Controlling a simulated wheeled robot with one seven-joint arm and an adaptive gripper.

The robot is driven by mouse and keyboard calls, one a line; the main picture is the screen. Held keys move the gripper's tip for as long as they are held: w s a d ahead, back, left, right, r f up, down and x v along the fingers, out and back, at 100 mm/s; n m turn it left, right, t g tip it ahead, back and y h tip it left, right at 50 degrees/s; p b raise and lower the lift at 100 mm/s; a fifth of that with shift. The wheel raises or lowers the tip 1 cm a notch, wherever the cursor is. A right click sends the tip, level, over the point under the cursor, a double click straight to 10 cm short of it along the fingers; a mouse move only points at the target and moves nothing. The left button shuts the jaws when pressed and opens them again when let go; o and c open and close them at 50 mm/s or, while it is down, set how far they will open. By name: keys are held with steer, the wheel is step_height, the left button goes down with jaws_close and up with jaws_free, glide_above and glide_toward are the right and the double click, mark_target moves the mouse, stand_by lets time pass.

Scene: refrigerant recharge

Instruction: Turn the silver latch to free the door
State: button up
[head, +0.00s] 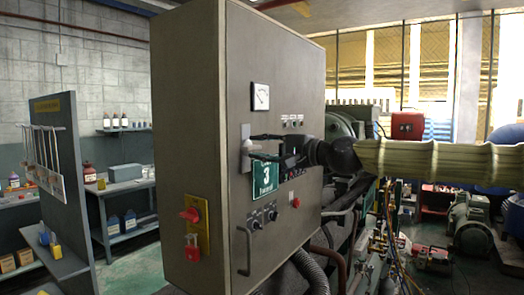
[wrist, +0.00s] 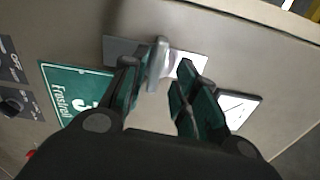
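The silver latch (head: 246,146) sits on a pale plate on the front door (head: 290,75) of a tall grey-beige cabinet. In the wrist view the latch (wrist: 158,62) stands out from its plate (wrist: 118,48), between my fingertips and closer to the left one. I cannot tell whether that finger touches it. My gripper (wrist: 157,82) is open, with its dark green-padded fingers apart. In the head view my gripper (head: 264,148) reaches in from the right, in front of the latch. The door looks closed.
A green sign (head: 265,182) is just below the latch, and a gauge (head: 261,96) is above. A door handle (head: 244,250) and knobs (head: 263,217) are lower down. A red switch on a yellow plate (head: 195,225) is on the cabinet's side. Pipes and machinery crowd the right.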

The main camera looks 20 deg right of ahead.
steer(key=shift+f, duration=0.15)
steer(key=p+v, duration=0.4)
steer(key=v, duration=0.5)
stand_by(0.7)
stand_by(0.3)
